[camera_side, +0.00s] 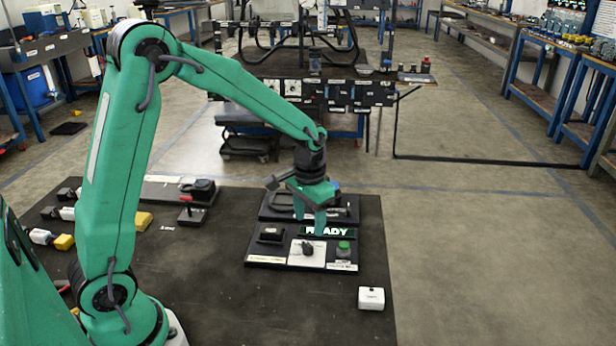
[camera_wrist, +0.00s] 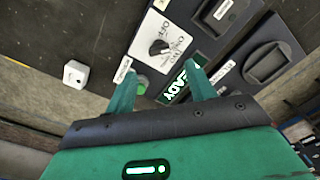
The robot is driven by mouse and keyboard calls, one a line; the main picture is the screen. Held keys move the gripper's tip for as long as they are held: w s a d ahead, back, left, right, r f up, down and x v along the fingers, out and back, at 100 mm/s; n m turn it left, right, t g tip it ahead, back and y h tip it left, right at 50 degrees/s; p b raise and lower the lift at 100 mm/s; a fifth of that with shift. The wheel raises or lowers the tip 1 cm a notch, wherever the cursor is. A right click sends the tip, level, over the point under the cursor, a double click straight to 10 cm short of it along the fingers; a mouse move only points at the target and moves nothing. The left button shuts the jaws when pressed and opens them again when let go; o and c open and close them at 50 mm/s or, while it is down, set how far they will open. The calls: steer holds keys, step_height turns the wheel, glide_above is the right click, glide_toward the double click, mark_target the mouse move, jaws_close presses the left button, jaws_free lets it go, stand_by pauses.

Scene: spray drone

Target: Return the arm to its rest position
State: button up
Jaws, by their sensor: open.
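My gripper (camera_side: 308,222) is green and hangs fingers down above the far part of a black control panel (camera_side: 262,262). Its fingers are apart with nothing between them, as the wrist view (camera_wrist: 160,85) also shows. The panel carries a lit green READY display (camera_side: 327,231), a white plate with a black rotary knob (camera_side: 307,248) and a green button (camera_side: 343,246). In the wrist view the knob (camera_wrist: 160,47) is on its white plate, and the left finger partly covers the green button (camera_wrist: 142,84). My arm is extended over the dark table. I cannot tell whether the fingertips touch the panel.
A small white box (camera_side: 371,298) sits at the table's front right. A small joystick box (camera_side: 191,213) and a yellow block (camera_side: 143,221) lie left of the panel. A large rig (camera_side: 310,90) stands behind. The table between my base and the panel is mostly clear.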

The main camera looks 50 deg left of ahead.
steer(key=shift+r, duration=0.6)
steer(key=shift+s+r, duration=0.15)
steer(key=shift+r, duration=0.1)
steer(key=s+r+t, duration=0.2)
steer(key=s+r, duration=0.4)
steer(key=s, duration=0.3)
steer(key=s+d+r+t, duration=0.1)
steer(key=s+r+t, duration=0.2)
steer(key=s+r, duration=0.4)
steer(key=shift+s+d+r+t, duration=0.2)
steer(key=shift+s+r+t, duration=0.1)
steer(key=shift+s, duration=1.25)
